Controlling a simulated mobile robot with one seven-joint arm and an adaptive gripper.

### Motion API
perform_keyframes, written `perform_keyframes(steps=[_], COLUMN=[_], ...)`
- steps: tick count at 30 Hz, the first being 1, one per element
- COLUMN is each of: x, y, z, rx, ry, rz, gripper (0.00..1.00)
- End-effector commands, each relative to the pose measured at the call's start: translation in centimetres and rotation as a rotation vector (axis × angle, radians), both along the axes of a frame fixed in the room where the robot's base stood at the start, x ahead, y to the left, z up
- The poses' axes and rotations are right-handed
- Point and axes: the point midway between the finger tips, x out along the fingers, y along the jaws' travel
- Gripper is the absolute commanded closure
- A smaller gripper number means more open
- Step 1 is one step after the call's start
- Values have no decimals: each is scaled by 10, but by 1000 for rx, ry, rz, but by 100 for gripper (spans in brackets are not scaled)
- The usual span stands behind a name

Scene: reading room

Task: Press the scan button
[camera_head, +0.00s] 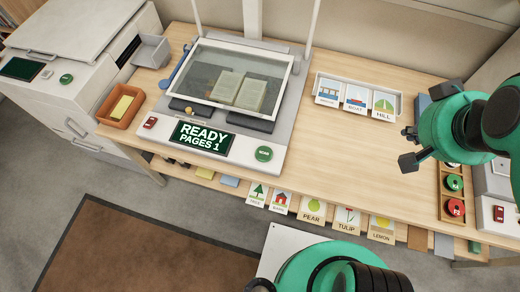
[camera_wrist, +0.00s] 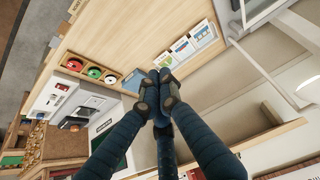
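The scanner (camera_head: 283,133) stands on the wooden desk in the head view, with an open book under its glass. On its front panel are a green round button (camera_head: 264,153) with small white lettering, too small to read surely, and a screen (camera_head: 202,137) reading "READY PAGES 1". My gripper (camera_head: 408,146) is above the right part of the desk, well right of the button and apart from it. In the wrist view its dark fingers (camera_wrist: 160,82) look close together, while the head view shows tips apart; I cannot tell its opening. It holds nothing that I can see.
A card tray (camera_head: 400,103) stands at the back of the desk. Ring-shaped reels (camera_head: 454,182) are at the right. An orange tray (camera_head: 122,120) is left of the scanner. Another machine (camera_head: 60,90) at far left has its own green button (camera_head: 66,78). The desk's middle is clear.

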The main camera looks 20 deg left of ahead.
Motion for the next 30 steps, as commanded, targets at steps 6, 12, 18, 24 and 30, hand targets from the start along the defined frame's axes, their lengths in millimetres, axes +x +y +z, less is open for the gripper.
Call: perform_keyframes(steps=[6,12,18,24,30], x=[50,105,145,162,153], y=[9,35,80,138,197], z=[-16,-45,-84,-128,-172], rx=[-63,-122,-147,-131,-77], ry=[-34,-90,-147,-197,-229], rz=[73,197,355,530,699], gripper=[100,100,100,100,100])
